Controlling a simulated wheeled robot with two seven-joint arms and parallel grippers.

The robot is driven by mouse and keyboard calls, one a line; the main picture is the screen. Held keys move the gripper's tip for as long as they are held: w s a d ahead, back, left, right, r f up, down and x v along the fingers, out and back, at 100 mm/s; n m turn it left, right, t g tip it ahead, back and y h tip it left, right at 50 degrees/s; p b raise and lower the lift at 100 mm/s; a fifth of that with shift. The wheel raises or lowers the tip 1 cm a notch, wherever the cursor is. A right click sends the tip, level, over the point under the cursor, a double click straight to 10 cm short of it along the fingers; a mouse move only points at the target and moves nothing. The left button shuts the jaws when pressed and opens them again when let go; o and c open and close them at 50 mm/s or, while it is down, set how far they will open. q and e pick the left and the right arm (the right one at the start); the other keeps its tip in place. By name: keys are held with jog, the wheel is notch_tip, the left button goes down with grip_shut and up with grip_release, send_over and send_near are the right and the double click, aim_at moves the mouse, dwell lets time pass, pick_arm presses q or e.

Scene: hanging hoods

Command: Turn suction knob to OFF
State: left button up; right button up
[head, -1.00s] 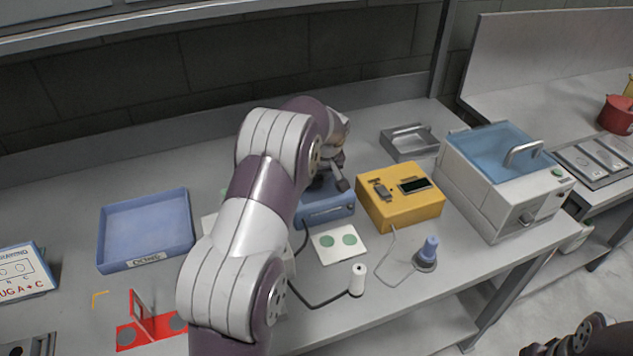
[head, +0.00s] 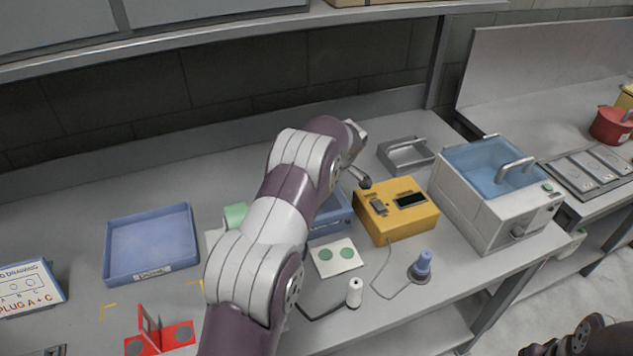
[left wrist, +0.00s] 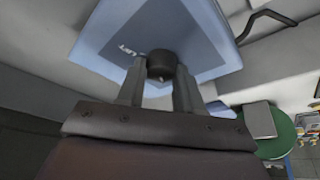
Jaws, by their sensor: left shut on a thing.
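In the left wrist view, the two fingers of my left gripper (left wrist: 160,82) are shut on a dark round knob (left wrist: 160,62), one finger on each side. Beyond it is a blue panel (left wrist: 200,38) with white lettering that seems to read LIFT. I cannot read an OFF mark or the knob's setting. In the head view, a blue box (head: 333,218) is partly hidden behind my left arm, and the fingers and knob cannot be made out there. My right gripper is not in view; only a dark part of my right arm shows at the bottom right.
A yellow box (head: 395,222) with a dark display stands right of the blue box. A white machine with a blue lid (head: 487,168) is farther right. A blue tray (head: 152,232) lies left. A white bottle-like plug (head: 354,292) and a blue-topped plug (head: 422,266) stand in front.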

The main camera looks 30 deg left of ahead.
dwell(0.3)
pick_arm(q)
jog(key=o, duration=1)
jog(key=shift+d, duration=0.1)
jog(key=p+v, duration=1)
jog(key=v, duration=0.2)
jog(key=shift+w+r+p, duration=0.15)
jog(key=shift+r+p, duration=0.2)
jog(key=shift+r, duration=0.05)
jog(key=shift+d+f, duration=0.1)
